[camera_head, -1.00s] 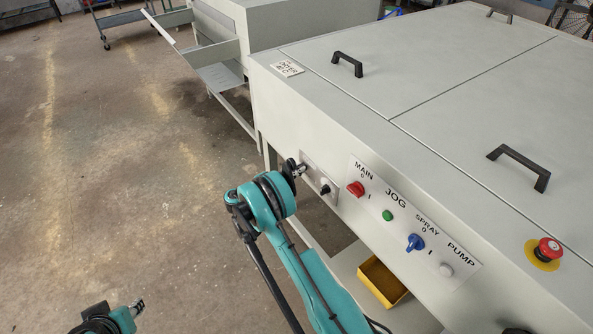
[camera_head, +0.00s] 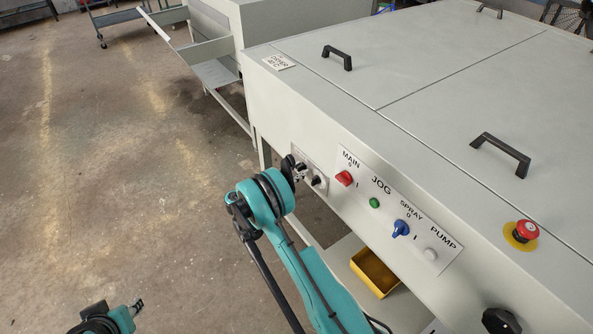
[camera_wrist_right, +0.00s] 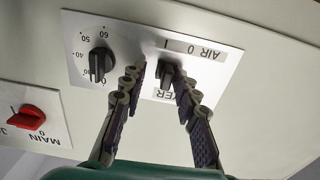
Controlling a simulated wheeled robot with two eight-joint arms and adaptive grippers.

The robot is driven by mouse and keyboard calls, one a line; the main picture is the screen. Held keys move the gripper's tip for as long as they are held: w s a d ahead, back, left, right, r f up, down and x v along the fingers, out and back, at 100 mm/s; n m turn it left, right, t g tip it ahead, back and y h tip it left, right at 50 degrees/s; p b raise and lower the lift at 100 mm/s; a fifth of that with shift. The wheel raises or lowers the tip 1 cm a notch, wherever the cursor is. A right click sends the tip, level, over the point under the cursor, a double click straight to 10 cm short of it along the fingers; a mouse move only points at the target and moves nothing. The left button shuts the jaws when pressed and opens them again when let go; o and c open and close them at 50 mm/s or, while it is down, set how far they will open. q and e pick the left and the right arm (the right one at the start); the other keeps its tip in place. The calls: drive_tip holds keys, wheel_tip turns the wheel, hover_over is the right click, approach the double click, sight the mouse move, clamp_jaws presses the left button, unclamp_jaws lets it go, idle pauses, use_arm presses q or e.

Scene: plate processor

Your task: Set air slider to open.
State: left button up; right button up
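The air slider's black knob (camera_wrist_right: 167,76) is on a light panel (camera_wrist_right: 225,62) labelled AIR 0 I, upside down in the right wrist view. The knob appears nearer the I mark than the 0; its exact slot position is hard to tell. My right gripper (camera_wrist_right: 160,80) is open, with one fingertip on each side of the knob; contact cannot be told. In the head view my right gripper (camera_head: 297,173) is at the left end of the machine's front and partly hides the slider. My left gripper (camera_head: 137,306) is low at the left, over the floor, away from the machine.
A black dial (camera_wrist_right: 99,64) is beside the slider. The red MAIN switch (camera_head: 344,178), green JOG button (camera_head: 375,202), blue SPRAY switch (camera_head: 400,228) and emergency stop (camera_head: 524,232) lie further right. A yellow bin (camera_head: 374,272) is below.

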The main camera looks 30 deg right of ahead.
drive_tip(key=shift+w+a, duration=0.1)
drive_tip(key=shift+a, duration=0.25)
drive_tip(key=a, duration=1.1)
drive_tip(key=shift+s+a, duration=0.2)
drive_tip(key=shift+s, duration=0.25)
drive_tip(key=s+d+r+n+t+y, duration=0.2)
drive_tip(key=s+r+n+y, duration=0.2)
drive_tip(key=r+n+y, duration=0.7)
drive_tip(key=s+a+r+n+t+y, duration=0.2)
drive_tip(key=s+a, duration=0.4)
drive_tip(key=s, duration=0.5)
drive_tip(key=s+a+r+n+t+y, duration=0.2)
drive_tip(key=s+a+n+y, duration=0.2)
drive_tip(key=s, duration=0.7)
drive_tip(key=shift+s+a+y, duration=0.2)
drive_tip(key=shift+a+y, duration=0.3)
drive_tip(key=shift+a, duration=0.35)
